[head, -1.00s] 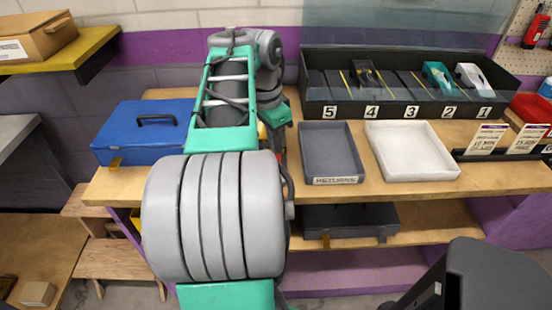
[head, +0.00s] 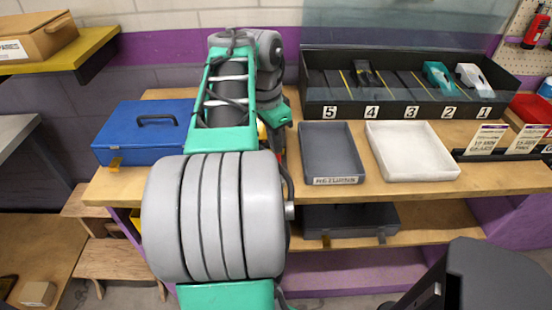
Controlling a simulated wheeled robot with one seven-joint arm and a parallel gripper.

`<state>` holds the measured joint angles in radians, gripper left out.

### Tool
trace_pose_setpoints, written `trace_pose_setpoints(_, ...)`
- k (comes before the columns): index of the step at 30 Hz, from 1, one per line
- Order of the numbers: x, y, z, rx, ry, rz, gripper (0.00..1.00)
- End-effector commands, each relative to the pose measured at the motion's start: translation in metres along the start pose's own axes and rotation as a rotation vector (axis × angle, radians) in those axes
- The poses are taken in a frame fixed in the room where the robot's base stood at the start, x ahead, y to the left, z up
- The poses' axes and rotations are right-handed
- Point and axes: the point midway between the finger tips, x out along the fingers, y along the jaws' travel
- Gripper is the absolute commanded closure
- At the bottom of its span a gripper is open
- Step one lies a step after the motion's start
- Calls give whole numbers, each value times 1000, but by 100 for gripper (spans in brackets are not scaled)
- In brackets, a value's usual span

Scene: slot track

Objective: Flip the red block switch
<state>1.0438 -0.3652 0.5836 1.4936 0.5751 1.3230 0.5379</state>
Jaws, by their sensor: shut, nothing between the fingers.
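A small patch of red (head: 282,157) shows at the right edge of my arm, on the bench just left of the grey returns tray. Most of it is hidden behind my arm, so I cannot tell its shape or whether it is the red block switch. A bit of yellow (head: 262,131) shows just above it, also partly hidden. My arm reaches over the bench and bends down at its far end. My gripper is hidden behind my arm links.
A grey returns tray (head: 314,181) and a white tray (head: 455,172) sit on the bench to the right. Behind them stands a black numbered slot track (head: 350,112) holding several cars. A blue case (head: 125,135) is at the left. Sign cards stand at the far right.

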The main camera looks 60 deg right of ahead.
Motion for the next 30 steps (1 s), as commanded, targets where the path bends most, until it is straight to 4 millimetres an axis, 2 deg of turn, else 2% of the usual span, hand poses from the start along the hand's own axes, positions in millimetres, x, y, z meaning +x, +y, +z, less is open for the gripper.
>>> trace_pose_setpoints(30, 12, 0, 2, 0, 0, 0, 100)
